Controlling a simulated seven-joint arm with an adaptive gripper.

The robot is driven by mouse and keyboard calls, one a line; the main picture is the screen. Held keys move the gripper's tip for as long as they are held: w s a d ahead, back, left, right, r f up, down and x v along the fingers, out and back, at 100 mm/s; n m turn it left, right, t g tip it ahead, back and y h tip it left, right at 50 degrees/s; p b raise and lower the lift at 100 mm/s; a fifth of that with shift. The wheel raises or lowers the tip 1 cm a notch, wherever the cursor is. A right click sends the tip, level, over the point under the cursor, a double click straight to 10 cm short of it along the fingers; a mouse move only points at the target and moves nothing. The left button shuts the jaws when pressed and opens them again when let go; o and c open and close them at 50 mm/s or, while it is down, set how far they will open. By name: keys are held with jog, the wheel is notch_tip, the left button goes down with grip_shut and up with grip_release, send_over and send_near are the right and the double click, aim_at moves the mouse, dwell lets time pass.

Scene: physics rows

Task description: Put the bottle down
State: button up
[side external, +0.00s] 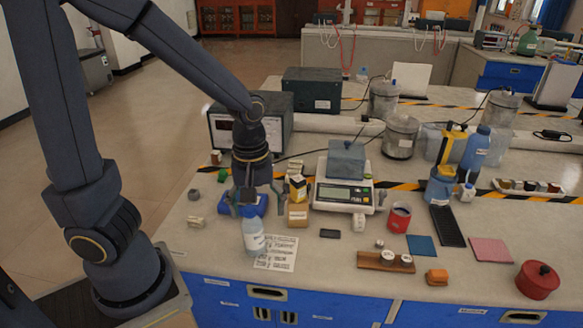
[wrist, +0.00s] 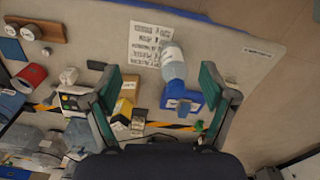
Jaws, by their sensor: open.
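A clear bottle (side external: 254,236) with a pale label stands upright on the bench near its front edge, beside a printed paper sheet. It also shows in the wrist view (wrist: 174,64), just beyond the space between my fingers. In the wrist view, the green-lined fingers of my gripper (wrist: 163,72) are apart with nothing clasped. A blue block-like object (wrist: 190,92) lies next to the bottle, and I cannot tell whether they touch.
The paper sheet (side external: 276,254) lies right of the bottle. A scale (side external: 344,194) with a grey box (side external: 346,160) stands behind to the right. A yellow box (side external: 298,190) and a red mug (side external: 399,217) are nearby. The bench's front edge is close.

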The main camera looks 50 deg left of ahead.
jog(key=s+r+m+t, duration=0.2)
jog(key=r+m, duration=0.4)
jog(key=s+r+m+t, duration=0.3)
jog(key=r+m, duration=0.2)
jog(key=r, duration=0.2)
jog(key=shift+s+d+r+m, duration=0.15)
jog(key=shift+s+r+m, duration=0.05)
jog(key=shift+s+m, duration=0.2)
